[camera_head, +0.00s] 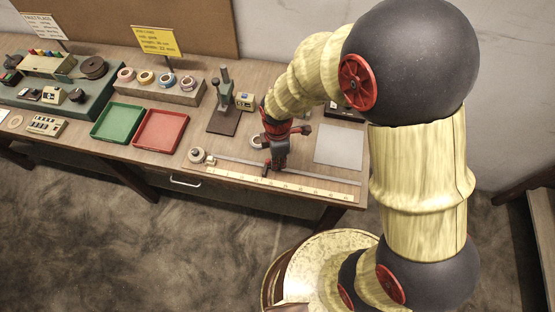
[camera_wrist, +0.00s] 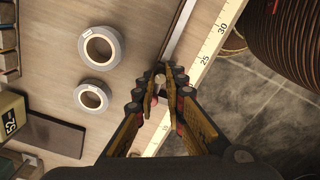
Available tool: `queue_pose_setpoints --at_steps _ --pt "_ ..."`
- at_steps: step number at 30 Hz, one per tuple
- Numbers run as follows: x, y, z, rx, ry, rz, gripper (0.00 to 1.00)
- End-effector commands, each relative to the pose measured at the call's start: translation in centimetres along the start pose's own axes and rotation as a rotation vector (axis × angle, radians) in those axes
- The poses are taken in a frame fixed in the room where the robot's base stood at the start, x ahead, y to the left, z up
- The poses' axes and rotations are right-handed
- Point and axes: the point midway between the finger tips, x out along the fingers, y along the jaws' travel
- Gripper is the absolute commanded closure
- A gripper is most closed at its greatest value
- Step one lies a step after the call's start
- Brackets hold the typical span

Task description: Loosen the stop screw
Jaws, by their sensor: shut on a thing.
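The stop screw (camera_wrist: 159,79) shows in the wrist view as a small pale round head between my fingertips. My gripper (camera_wrist: 161,86) is shut on it from above, and the fingers hide its lower part. The screw sits by a metal rail (camera_wrist: 179,30) that runs along a ruler (camera_wrist: 212,48). In the head view my gripper (camera_head: 277,165) points down at the rail (camera_head: 315,174), with the ruler (camera_head: 300,188) along the table's front edge. The screw cannot be made out clearly there.
Two grey tape rolls (camera_wrist: 102,47) lie left of my fingers in the wrist view. A green tray (camera_head: 118,122), a red tray (camera_head: 160,131) and a dark stand (camera_head: 224,118) stand left of my gripper. A grey sheet (camera_head: 339,145) lies to its right.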

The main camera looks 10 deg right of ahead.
Motion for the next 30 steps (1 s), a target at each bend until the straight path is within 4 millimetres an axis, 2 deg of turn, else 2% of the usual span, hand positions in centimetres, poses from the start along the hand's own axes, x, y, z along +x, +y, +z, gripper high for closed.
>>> queue_pose_setpoints --at_steps 5,16,28,29,30 --pt "-0.1 -0.05 0.0 0.048 0.0 -0.001 1.0" --pt "-0.1 -0.07 0.01 0.368 -0.001 -0.002 1.0" --pt "0.03 -0.05 0.0 0.409 0.0 -0.001 1.0" --pt "0.03 -0.05 0.0 0.409 0.0 -0.001 0.87" --pt "0.03 -0.05 0.0 0.409 0.0 -0.001 0.85"
